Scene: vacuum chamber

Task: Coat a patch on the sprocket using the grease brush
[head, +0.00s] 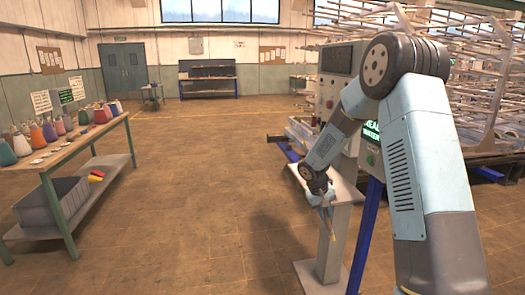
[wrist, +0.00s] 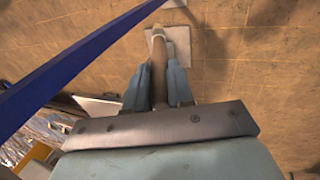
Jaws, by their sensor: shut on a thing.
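My gripper (head: 325,195) is in front of the pale stand at the right of the head view. In the wrist view its two blue-grey fingers (wrist: 158,80) are shut on the grease brush (wrist: 158,55), a brownish stick with a paler end that points away from the gripper. In the head view the brush (head: 327,215) hangs below the gripper, tip down, and is small. I cannot make out the sprocket in either view.
A pale stand (head: 333,240) with a flat base is close to my gripper. A blue post (head: 366,235) is right of it; a blue bar (wrist: 70,72) crosses the wrist view. A control cabinet (head: 335,90) stands behind. A workbench (head: 95,140) is left; the middle floor is clear.

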